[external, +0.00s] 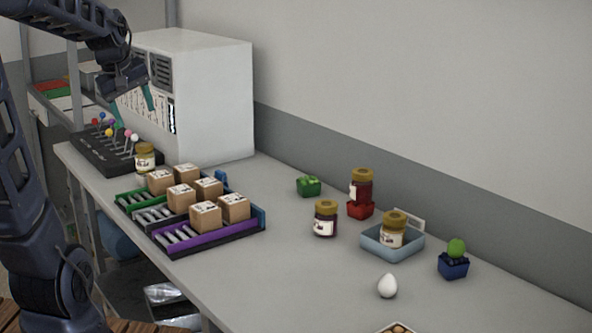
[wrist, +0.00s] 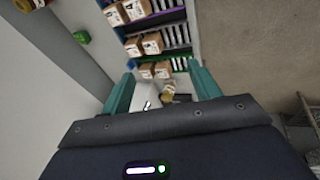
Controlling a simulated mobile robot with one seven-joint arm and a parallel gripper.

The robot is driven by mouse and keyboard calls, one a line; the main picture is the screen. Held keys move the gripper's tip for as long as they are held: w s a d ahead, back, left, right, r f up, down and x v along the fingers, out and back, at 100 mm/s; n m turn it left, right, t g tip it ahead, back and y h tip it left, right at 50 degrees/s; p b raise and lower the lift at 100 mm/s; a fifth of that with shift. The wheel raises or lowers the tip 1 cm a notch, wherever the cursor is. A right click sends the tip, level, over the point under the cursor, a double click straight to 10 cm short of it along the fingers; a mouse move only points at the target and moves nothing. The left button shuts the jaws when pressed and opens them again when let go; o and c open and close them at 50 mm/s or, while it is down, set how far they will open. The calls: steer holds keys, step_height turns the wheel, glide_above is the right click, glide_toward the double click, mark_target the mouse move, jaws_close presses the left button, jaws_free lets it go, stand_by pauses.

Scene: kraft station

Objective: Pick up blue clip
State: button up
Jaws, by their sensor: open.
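No separate blue clip can be made out for certain. Small blue pieces show at the far ends of the box racks, one at the purple rack's right end (external: 258,217) and one at the back rack's end (external: 221,180). I cannot tell whether either is the clip. My gripper (external: 134,101) is raised in front of the white cabinet, above the black pin holder. In the wrist view its two teal fingers (wrist: 162,84) are spread apart with nothing gripped. A gold-lidded jar (wrist: 168,92) shows beyond the fingertips, well below them.
The racks hold several brown boxes (external: 205,216). The white cabinet (external: 212,105) and black pin holder (external: 95,153) stand at the left. Jars (external: 325,219), a light blue tray (external: 375,252) and a dark blue pot (external: 453,266) are right. Bare table lies between.

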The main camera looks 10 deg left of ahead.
steer(key=w+d+f+n, duration=0.25)
steer(key=w+n, duration=0.35)
steer(key=w, duration=0.7)
steer(key=n+h, duration=0.2)
steer(key=n, duration=1.2)
glide_toward(219, 172)
steer(key=shift+g, duration=0.4)
steer(key=shift+w+x, duration=0.15)
steer(key=shift+x, duration=2.7)
steer(key=shift+w+x, duration=0.15)
steer(key=shift+x, duration=2.7)
steer(key=shift+r, duration=0.15)
steer(key=c, duration=1)
steer(key=shift+c, duration=0.2)
